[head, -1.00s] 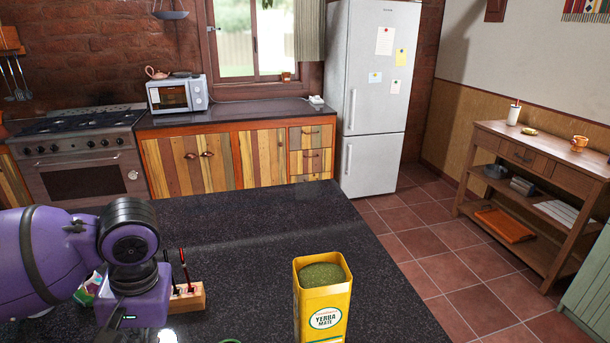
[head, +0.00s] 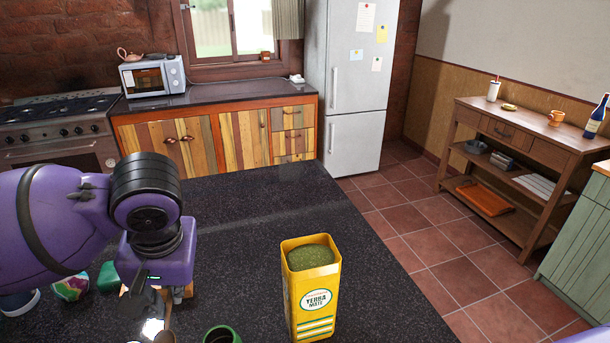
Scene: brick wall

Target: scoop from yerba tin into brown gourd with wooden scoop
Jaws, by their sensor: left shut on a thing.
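The yellow yerba tin (head: 313,292) stands upright and open on the dark counter, filled near the top with green yerba. My left gripper (head: 147,312) is low at the left of the tin, well apart from it, with its fingers partly hidden by its own wrist. My right gripper is out of view; only a bit of purple arm shows at the bottom right corner.
A green round vessel (head: 222,335) is cut off by the bottom edge, between gripper and tin. A wooden holder (head: 182,292) is mostly hidden behind my left gripper. A colourful packet (head: 72,287) and a green object (head: 108,277) lie left. The counter behind the tin is clear.

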